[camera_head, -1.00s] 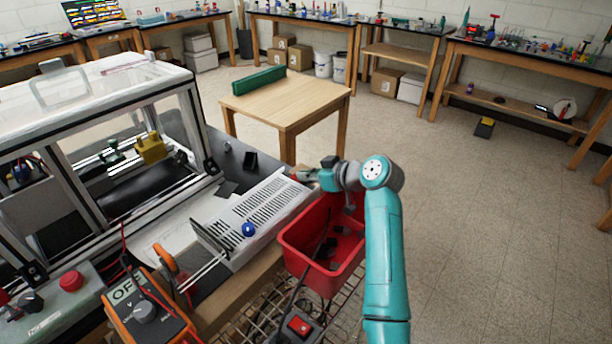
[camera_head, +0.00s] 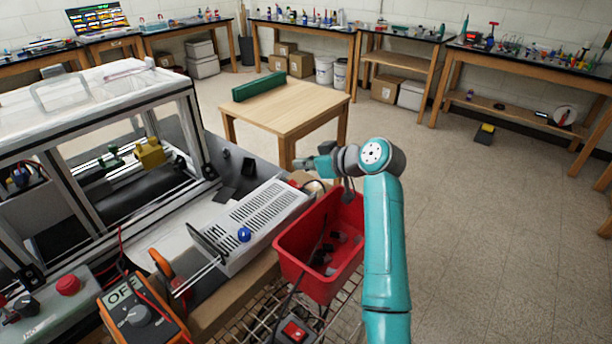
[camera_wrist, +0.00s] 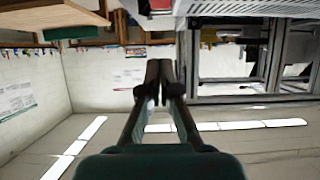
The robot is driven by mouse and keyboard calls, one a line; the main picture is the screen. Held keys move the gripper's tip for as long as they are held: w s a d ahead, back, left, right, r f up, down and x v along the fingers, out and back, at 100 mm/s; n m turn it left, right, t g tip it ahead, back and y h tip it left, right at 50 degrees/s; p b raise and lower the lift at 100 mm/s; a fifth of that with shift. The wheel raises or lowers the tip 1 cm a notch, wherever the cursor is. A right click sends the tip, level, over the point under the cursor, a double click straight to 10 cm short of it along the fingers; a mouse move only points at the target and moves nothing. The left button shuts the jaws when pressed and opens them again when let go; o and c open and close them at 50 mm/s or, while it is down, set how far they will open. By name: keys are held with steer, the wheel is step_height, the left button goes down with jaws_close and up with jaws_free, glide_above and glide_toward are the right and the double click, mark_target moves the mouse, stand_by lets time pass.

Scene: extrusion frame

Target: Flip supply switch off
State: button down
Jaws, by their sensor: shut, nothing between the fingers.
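My gripper (camera_head: 299,163) is just beyond and above that end, apart from the box. In the wrist view my gripper (camera_wrist: 159,65) has both fingers together with nothing between them. The slotted box (camera_wrist: 245,8) shows at the top edge there. A red rocker switch (camera_head: 293,330) sits on a dark block at the bottom.
A red bin (camera_head: 313,272) with dark items stands right of the supply, under my arm. An orange meter (camera_head: 138,312) reads OFF at lower left. A framed enclosure (camera_head: 105,135) fills the left. A wooden table (camera_head: 287,103) stands behind.

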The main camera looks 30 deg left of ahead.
steer(key=d+r, duration=0.2)
steer(key=d, duration=0.7)
steer(key=shift+s+d, duration=0.35)
steer(key=shift+s, duration=0.05)
